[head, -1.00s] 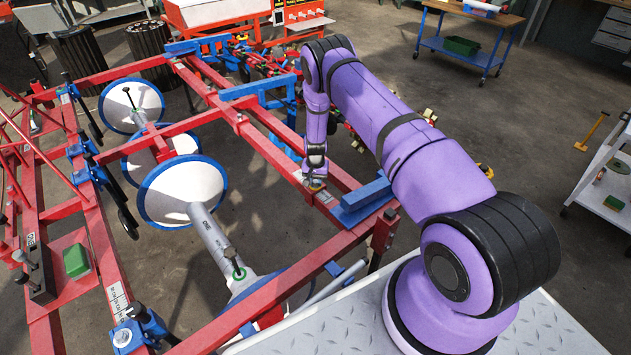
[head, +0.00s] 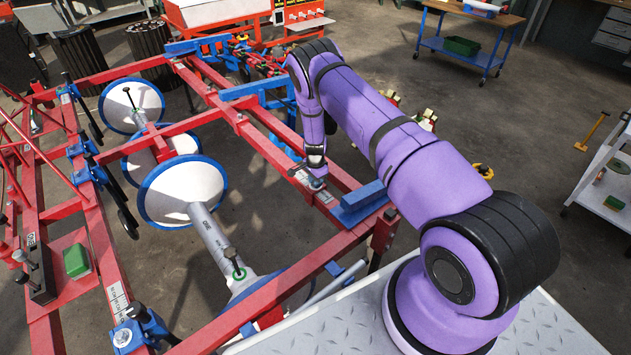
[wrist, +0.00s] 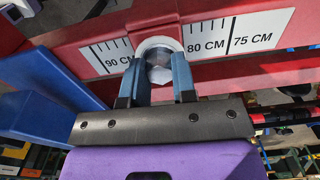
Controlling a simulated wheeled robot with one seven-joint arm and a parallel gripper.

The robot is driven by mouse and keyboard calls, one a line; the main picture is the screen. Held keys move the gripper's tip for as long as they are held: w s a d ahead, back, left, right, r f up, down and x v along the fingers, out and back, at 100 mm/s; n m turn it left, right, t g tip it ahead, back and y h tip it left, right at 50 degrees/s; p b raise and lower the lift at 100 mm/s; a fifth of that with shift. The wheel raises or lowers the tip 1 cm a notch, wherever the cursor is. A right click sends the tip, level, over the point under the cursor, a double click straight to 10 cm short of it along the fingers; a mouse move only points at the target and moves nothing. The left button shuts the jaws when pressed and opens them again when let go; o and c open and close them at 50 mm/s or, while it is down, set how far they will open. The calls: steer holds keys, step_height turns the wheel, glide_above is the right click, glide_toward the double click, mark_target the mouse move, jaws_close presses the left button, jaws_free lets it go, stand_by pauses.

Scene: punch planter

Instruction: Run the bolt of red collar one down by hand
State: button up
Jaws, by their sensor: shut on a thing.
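My gripper (head: 317,180) is at the red beam (head: 345,235) in the middle of the head view. In the wrist view my gripper (wrist: 154,88) has its two blue-grey fingers closed on either side of the grey bolt (wrist: 160,72). The bolt stands in a pale round ring on the red collar (wrist: 152,20), beside a white scale (wrist: 237,33) marked 90, 80 and 75 CM. The fingers hide the sides of the bolt, and its thread is hidden.
A blue block (wrist: 38,130) lies close to the left of my gripper; it also shows in the head view (head: 360,204). White discs with blue rims (head: 185,190) hang left of the beam.

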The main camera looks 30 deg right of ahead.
steer(key=shift+m, duration=0.3)
stand_by(0.4)
steer(key=o, duration=0.9)
steer(key=shift+r, duration=0.1)
step_height(320, 180, up, 11)
steer(key=shift+f, duration=0.2)
step_height(320, 180, up, 11)
steer(key=shift+f, duration=0.1)
